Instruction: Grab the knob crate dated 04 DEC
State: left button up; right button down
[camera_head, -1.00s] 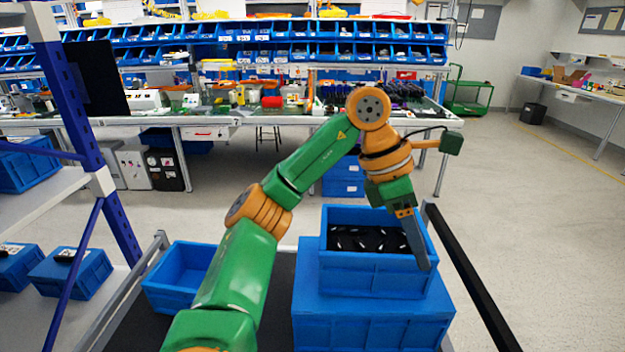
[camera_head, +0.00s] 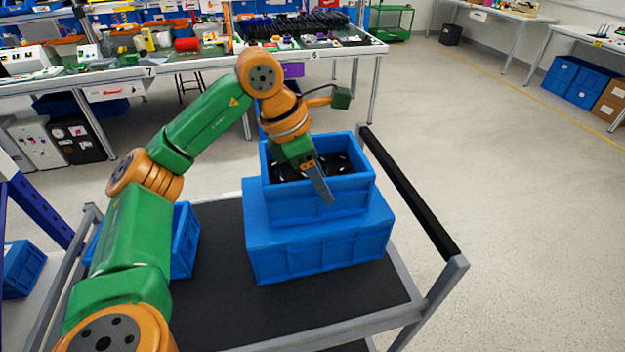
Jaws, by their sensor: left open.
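A blue crate (camera_head: 318,207) holding dark parts, likely knobs, sits on top of a larger blue box (camera_head: 318,253) on a cart. No date label can be read on it. My left gripper (camera_head: 324,188) points down over the crate's front part, its fingers overlapping the opening and front rim in the picture. It is open with nothing seen between its fingers. I cannot tell whether it touches the crate. Another blue crate (camera_head: 186,245) stands on the cart's left side, partly hidden behind my left arm. My right gripper is not in view.
The cart's dark top (camera_head: 220,300) is bare in front of the stacked boxes. A black cart handle (camera_head: 410,190) runs along the right. A cluttered workbench (camera_head: 190,62) stands behind. A shelf's blue post (camera_head: 45,212) is at the left. The floor at right is clear.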

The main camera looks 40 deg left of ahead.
pick_arm(q)
jog(key=shift+f, duration=0.2)
grip_shut()
dwell(1.3)
